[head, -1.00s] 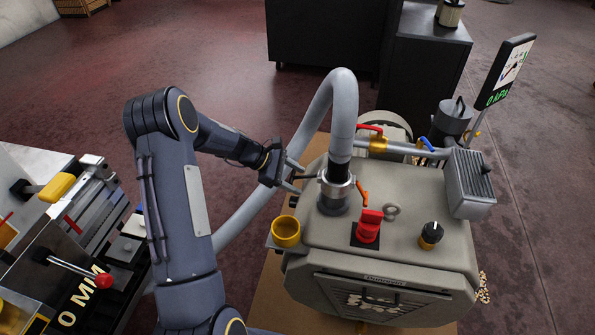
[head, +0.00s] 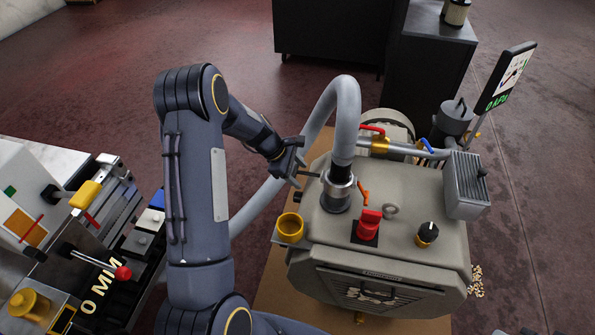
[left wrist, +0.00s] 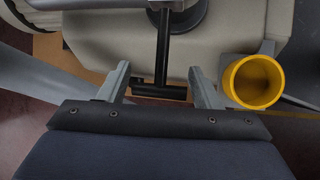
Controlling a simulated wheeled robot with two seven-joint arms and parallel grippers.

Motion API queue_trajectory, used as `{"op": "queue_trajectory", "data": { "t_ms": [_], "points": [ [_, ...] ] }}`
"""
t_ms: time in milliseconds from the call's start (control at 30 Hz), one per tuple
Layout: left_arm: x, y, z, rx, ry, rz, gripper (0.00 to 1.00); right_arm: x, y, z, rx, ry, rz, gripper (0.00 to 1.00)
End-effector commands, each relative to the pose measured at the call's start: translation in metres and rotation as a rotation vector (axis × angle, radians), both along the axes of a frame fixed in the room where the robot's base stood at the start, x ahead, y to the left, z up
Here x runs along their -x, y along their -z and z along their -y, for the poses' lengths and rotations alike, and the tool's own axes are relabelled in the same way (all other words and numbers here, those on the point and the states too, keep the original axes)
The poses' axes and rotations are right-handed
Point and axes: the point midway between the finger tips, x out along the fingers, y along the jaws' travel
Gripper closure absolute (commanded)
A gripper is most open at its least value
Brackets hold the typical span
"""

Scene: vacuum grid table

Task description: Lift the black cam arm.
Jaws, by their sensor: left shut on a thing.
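The black cam arm (left wrist: 163,50) is a thin T-shaped lever in the left wrist view, its crossbar lying between my finger ends. It runs up to the metal hose coupling (head: 338,186) on the grey pump (head: 390,240). In the head view the lever is small and sticks out left from the coupling, roughly level. My left gripper (head: 300,172) comes from the left and is shut on the lever's crossbar; it also shows in the left wrist view (left wrist: 160,90). The exact finger contact is hard to see. My right gripper is not in view.
A yellow cup (head: 290,227) sits at the pump's left edge, close to my gripper. A grey hose (head: 347,110) arches above the coupling. A red switch (head: 369,224), black knob (head: 427,234) and gauge screen (head: 510,77) are to the right. A machine (head: 80,240) stands left.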

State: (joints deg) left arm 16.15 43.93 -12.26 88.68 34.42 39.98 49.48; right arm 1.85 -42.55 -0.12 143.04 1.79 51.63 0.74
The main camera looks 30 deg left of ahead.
Motion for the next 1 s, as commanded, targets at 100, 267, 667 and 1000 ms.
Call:
{"op": "queue_trajectory", "data": {
  "t_ms": [100,267,667,1000],
  "points": [
    [0.002,0.002,0.0,0.002,-0.001,-0.006,0.83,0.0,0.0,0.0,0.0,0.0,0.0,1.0],
    [0.001,0.002,0.0,0.002,0.0,-0.005,0.24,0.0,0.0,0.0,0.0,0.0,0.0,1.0],
    [0.003,-0.009,-0.005,0.001,-0.001,0.001,0.24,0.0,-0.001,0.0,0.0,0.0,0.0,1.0],
    [0.019,-0.056,-0.029,0.002,-0.002,-0.001,0.24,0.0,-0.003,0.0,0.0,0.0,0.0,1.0]
  ]
}}
